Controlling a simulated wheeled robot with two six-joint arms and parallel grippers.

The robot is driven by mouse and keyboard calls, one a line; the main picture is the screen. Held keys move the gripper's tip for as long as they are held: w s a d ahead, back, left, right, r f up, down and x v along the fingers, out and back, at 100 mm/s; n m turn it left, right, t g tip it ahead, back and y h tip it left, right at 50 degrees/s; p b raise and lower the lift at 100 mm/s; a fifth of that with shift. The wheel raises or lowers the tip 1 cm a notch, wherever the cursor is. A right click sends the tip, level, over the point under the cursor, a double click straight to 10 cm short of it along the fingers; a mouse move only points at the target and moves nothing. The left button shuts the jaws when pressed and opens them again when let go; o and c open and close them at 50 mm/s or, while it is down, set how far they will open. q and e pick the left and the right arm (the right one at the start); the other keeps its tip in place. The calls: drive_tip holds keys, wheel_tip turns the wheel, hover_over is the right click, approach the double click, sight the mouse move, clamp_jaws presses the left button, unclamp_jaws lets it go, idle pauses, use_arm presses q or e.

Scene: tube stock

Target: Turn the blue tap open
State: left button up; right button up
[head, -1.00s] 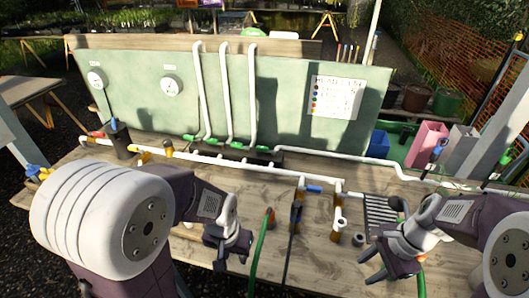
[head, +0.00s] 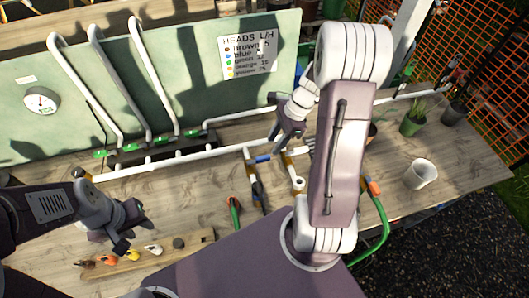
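The blue tap handle (head: 263,158) lies sideways beside the top of an orange-collared branch pipe (head: 249,160), near the middle of the head view. My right gripper (head: 285,138) is just above and to the right of it, fingers pointing down and apart, with nothing visible between them. A gap seems to remain between the fingers and the blue handle. My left gripper (head: 128,232) is low at the left with its fingers apart and empty, above a wooden strip (head: 190,245) holding small coloured parts.
A long white pipe (head: 180,160) crosses the table, with green taps below tall white pipes at the back left. A label board (head: 248,57) hangs on the green panel. A green hose (head: 383,225), a white cup (head: 420,174) and plant pots are at the right.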

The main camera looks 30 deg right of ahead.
sight(263, 156)
drive_tip(key=x, duration=0.7)
drive_tip(key=shift+w+a, duration=0.15)
drive_tip(key=shift+w, duration=0.15)
drive_tip(key=shift+s+a+f, duration=0.1)
drive_tip(key=shift+f, duration=0.3)
clamp_jaws()
idle(0.5)
